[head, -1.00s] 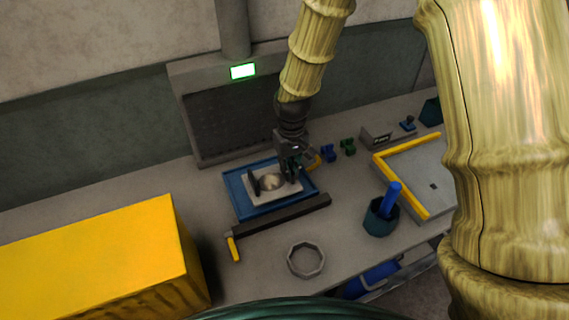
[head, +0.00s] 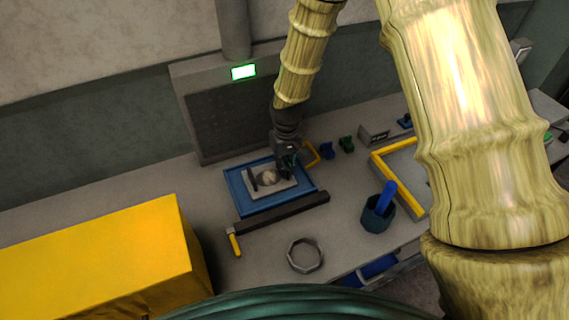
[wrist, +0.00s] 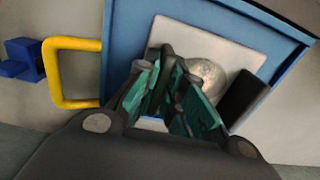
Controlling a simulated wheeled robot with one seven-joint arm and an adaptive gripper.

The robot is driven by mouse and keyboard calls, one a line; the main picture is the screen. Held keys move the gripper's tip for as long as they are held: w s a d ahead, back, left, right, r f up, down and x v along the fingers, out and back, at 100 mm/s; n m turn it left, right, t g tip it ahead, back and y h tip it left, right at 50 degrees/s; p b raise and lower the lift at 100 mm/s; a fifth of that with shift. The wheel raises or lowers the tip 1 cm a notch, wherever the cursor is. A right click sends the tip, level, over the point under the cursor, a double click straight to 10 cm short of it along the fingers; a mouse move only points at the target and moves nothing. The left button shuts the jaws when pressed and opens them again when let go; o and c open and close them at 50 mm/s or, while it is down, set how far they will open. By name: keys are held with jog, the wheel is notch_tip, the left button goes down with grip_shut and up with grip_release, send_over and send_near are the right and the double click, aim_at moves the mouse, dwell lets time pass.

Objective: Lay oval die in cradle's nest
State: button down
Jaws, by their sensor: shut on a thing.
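The cradle appears as a pale plate (head: 284,187) inside a blue tray (head: 238,193), with a dark upright block (head: 252,180) at its left side. A shiny rounded piece, which looks like the oval die (head: 269,177), shows at the middle of the plate. My gripper (head: 288,171) reaches down over the plate's right side. In the wrist view, the die (wrist: 208,74) shows beside my teal finger pads, partly hidden by them. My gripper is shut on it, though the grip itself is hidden. I cannot tell whether the die rests fully in the nest.
A dark bar with a yellow handle (head: 235,244) lies in front of the tray. A grey ring (head: 305,255), a cup with a blue stick (head: 378,216) and a yellow-edged tray (head: 402,185) stand nearby. A yellow box (head: 95,255) fills the left.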

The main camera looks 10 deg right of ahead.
jog(key=shift+f, duration=0.1)
jog(key=c, duration=1.5)
grip_release()
jog(key=shift+r, duration=0.2)
jog(key=shift+d+r+b, duration=0.15)
jog(key=shift+r+b, duration=1.95)
jog(key=shift+r, duration=3.85)
jog(key=shift+r, duration=0.1)
